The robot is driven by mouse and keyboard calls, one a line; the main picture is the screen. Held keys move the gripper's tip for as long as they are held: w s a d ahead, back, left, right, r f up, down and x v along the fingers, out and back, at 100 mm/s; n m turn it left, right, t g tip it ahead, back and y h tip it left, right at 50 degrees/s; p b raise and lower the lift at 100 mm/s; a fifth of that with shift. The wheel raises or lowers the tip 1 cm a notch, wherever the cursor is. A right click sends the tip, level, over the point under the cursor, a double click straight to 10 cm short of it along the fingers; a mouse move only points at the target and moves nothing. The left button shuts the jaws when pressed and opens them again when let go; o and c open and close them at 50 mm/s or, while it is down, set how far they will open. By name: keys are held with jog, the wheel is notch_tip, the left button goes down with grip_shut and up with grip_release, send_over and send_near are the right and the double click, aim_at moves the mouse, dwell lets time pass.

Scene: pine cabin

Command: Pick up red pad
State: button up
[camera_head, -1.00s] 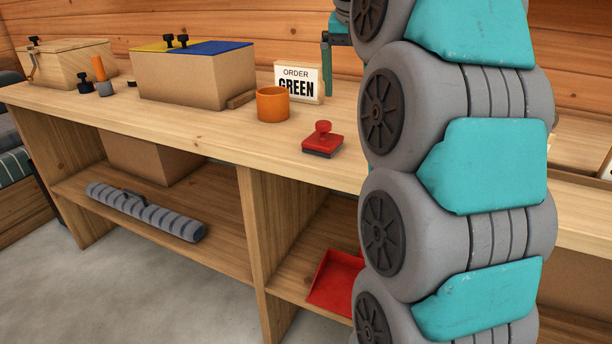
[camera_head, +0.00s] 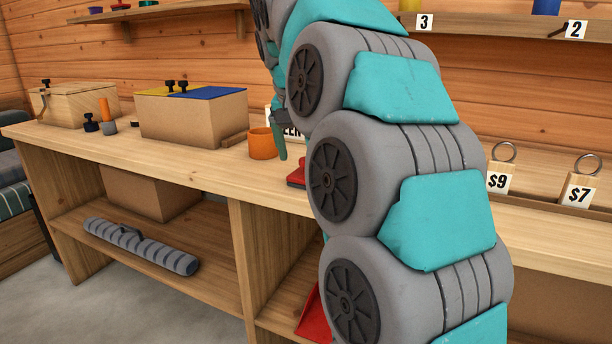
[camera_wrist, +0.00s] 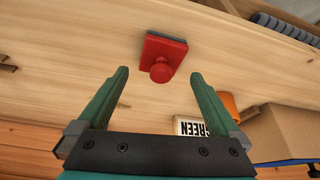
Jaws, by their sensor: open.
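The red pad (camera_wrist: 166,53) is a square red block with a dark base and a round red knob, lying on the wooden counter. In the wrist view it lies just beyond my gripper (camera_wrist: 158,82), roughly in line with the gap between the two green fingers. The fingers are apart with nothing between them. In the head view only the left edge of the red pad (camera_head: 297,178) shows, because my arm hides the rest. A green finger of my gripper (camera_head: 279,135) shows there above the counter, in front of the order sign.
An orange cup (camera_head: 262,144) and the order sign (camera_wrist: 190,127) stand close to my gripper. A box with a yellow and blue lid (camera_head: 193,117) stands farther left. A red dustpan-like thing (camera_head: 314,318) lies on the lower shelf. Price tags (camera_head: 498,183) stand at right.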

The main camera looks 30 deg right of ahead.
jog(key=shift+x, duration=1.85)
jog(key=shift+c, duration=0.2)
jog(key=c, duration=1.2)
